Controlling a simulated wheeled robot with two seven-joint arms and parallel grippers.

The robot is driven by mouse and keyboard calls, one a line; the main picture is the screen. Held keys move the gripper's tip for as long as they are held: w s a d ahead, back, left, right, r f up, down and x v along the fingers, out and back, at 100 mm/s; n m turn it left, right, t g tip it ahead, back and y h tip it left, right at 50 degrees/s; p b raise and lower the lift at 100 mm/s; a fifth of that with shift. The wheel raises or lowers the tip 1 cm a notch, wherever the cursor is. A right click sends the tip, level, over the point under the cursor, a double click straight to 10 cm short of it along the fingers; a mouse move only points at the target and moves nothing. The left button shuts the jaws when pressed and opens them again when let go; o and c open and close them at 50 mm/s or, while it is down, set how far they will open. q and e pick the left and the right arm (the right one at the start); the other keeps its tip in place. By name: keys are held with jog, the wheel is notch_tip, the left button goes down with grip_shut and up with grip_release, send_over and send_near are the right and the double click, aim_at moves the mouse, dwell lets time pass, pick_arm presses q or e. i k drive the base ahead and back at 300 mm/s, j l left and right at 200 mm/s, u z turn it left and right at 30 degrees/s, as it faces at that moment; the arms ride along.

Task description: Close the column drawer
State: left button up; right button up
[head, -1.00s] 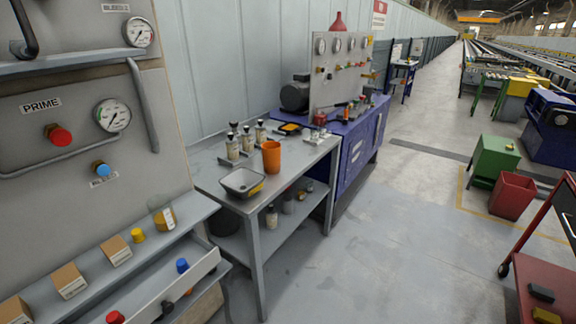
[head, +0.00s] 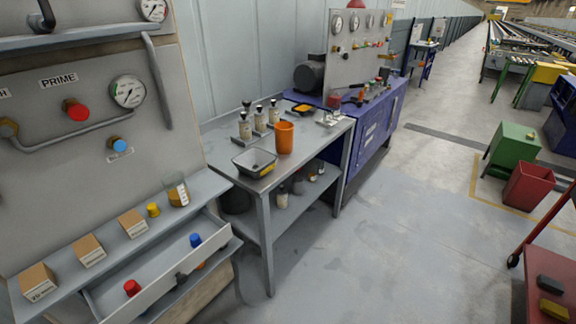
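The column drawer (head: 150,296) is open below the grey shelf at the lower left of the head view. Its white front stands out from the column. A red cap (head: 132,288) and a blue cap (head: 195,240) show at the drawer. Neither of my grippers is in view.
A ledge (head: 208,186) above the drawer holds several boxes (head: 89,250), a yellow cap (head: 153,210) and a beaker (head: 177,192). A grey bench (head: 268,218) stands close to the right. A red cart (head: 554,270) is at the right edge. The floor (head: 400,240) between is clear.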

aim_at(167, 261)
jog(key=u, duration=1.25)
